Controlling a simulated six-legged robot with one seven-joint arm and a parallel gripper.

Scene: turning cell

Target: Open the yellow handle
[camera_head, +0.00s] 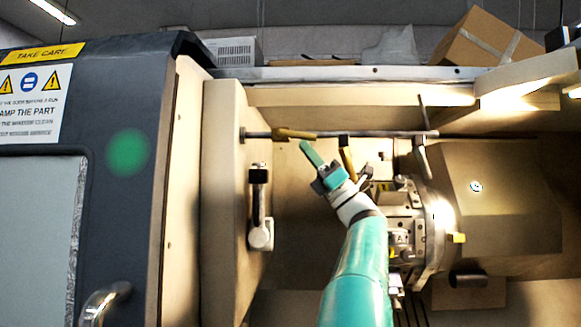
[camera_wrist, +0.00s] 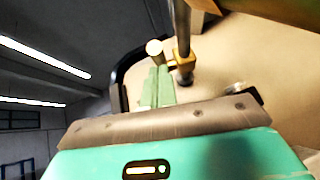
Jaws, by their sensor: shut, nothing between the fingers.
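A yellow handle (camera_head: 295,134) sits on a thin grey rod along the upper part of the machine's opening. A second yellow piece (camera_head: 347,160) hangs down from the same rod, further right; I cannot tell which of the two the task names. My gripper (camera_head: 306,147) is shut and empty, its green fingers pointing up and left, close below the first yellow piece.
The dark machine door (camera_head: 130,110) with a curved handle (camera_head: 100,303) stands at left. A grey latch (camera_head: 260,225) is on the inner beige panel. The round chuck (camera_head: 425,225) is right of my arm. A cardboard box (camera_head: 478,42) lies on top.

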